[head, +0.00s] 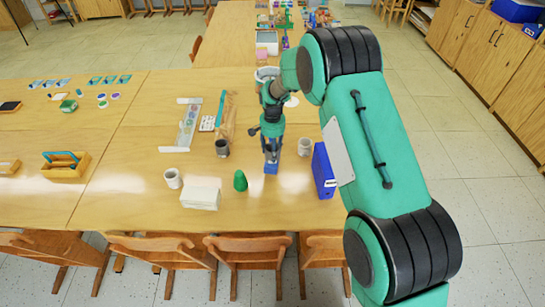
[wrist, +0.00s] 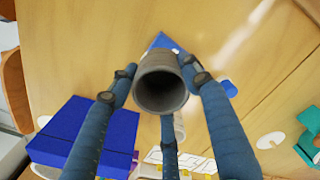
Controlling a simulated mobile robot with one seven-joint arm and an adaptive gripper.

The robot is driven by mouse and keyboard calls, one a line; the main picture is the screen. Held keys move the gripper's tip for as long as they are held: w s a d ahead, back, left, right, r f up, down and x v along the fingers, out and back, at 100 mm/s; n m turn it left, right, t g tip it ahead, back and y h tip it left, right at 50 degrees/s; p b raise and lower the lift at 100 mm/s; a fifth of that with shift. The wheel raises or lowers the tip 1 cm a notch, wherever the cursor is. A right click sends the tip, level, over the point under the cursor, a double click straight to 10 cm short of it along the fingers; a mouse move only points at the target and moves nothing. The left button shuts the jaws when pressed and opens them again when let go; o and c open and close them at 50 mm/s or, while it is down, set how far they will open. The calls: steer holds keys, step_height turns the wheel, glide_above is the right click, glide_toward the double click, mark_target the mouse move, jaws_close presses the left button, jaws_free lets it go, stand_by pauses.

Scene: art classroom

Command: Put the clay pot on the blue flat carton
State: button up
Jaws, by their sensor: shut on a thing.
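The clay pot (wrist: 160,85) is a grey, round, open-mouthed vessel. In the wrist view my gripper (wrist: 160,78) is shut on it, with blue fingers around its sides and the mouth facing the camera. In the head view my gripper (head: 271,155) points down over the near part of the table, and I cannot pick out the pot there. A flat blue carton (head: 271,169) shows directly below the gripper. In the wrist view a blue corner of it (wrist: 160,42) shows behind the pot, the rest partly hidden. I cannot tell whether pot and carton touch.
A larger blue box (head: 323,171) stands right of the gripper, and a pale cup (head: 304,147) is close beside it. A green egg-shaped thing (head: 240,181), a white block (head: 201,198), a white mug (head: 173,178) and a dark cup (head: 222,147) stand to the left.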

steer(key=shift+f+b, duration=0.45)
steer(key=shift+f, duration=1.25)
steer(key=shift+f, duration=0.2)
steer(key=o, duration=1.3)
steer(key=shift+r, duration=0.15)
step_height(320, 180, up, 12)
steer(key=shift+r+p, duration=0.1)
steer(key=shift+p, duration=1.05)
